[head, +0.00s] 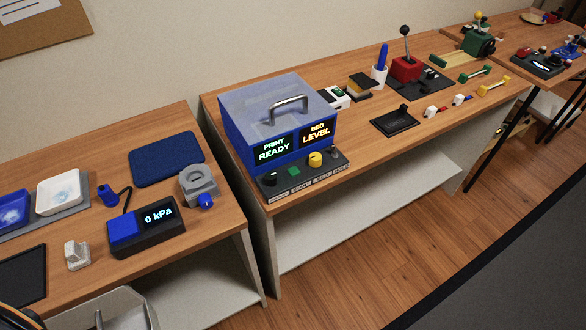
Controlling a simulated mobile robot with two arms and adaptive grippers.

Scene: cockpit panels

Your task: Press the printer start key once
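The printer (250,115) is a blue box with a grey lid and a metal handle, at the left end of the middle bench. Its two displays read PRINT READY (272,149) and BED LEVEL (318,132). The label below the green key appears to read START. Whether the key is pressed in is too small to tell. Neither of my grippers can be made out.
The left bench holds a 0 kPa gauge box (147,227), a grey clamp-like part (199,185) and a blue pad (167,158). A gap separates the benches. Right of the printer lie a black tray (394,121) and a red lever box (407,68). Floor is open in front.

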